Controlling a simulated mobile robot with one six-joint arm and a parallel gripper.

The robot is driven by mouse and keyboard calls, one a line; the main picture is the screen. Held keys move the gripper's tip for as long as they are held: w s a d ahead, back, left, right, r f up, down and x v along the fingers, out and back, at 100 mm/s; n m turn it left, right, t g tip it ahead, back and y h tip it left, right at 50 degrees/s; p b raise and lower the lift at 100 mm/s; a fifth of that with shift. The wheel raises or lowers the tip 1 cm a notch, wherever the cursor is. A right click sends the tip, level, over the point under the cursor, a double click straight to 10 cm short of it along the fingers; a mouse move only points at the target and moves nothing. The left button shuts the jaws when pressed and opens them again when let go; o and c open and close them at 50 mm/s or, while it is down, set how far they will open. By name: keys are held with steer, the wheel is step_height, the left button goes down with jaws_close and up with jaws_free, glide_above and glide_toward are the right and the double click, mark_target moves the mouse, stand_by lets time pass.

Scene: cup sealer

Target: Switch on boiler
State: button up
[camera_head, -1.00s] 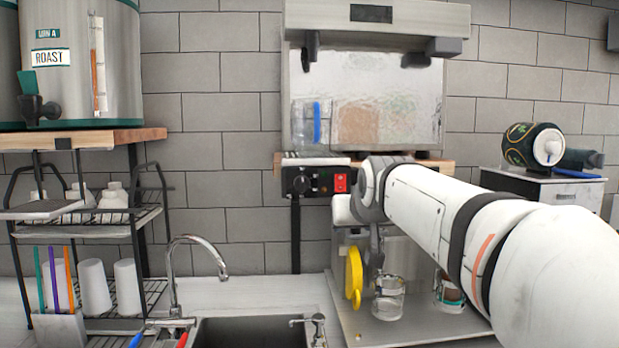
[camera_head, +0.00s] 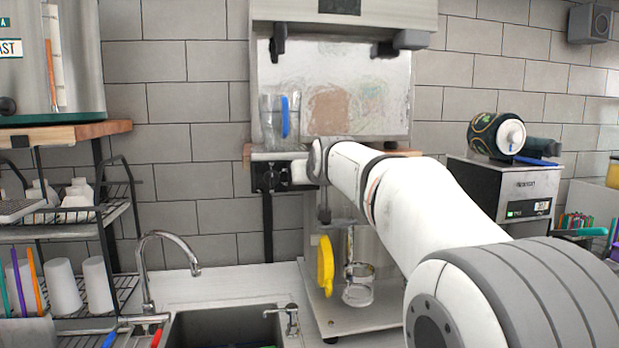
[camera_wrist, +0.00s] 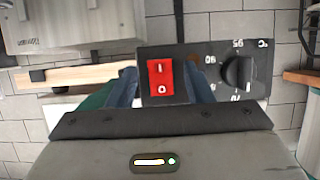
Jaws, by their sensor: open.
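The boiler's black control panel (camera_head: 268,177) shows at the end of my arm in the head view. In the wrist view the panel (camera_wrist: 220,62) carries a red rocker switch (camera_wrist: 160,77) marked I and 0, and a black temperature dial (camera_wrist: 238,71) to its right. My gripper (camera_wrist: 161,92) is open and empty, with a finger on either side of the switch in that view. I cannot tell whether it touches the panel or which way the rocker is pressed. In the head view my arm hides the switch.
A glass jug with a blue handle (camera_head: 284,118) stands above the panel. Below are a yellow-handled tool (camera_head: 325,265) and a glass cup (camera_head: 357,288). A tap (camera_head: 165,255) and sink lie at front left, and a wire rack (camera_head: 115,215) stands at far left.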

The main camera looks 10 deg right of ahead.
steer(key=c, duration=1)
steer(key=f+t+b, duration=0.1)
steer(key=t+b, duration=0.1)
steer(key=b, duration=0.7)
steer(key=shift+t, duration=0.3)
steer(key=shift+r, duration=0.15)
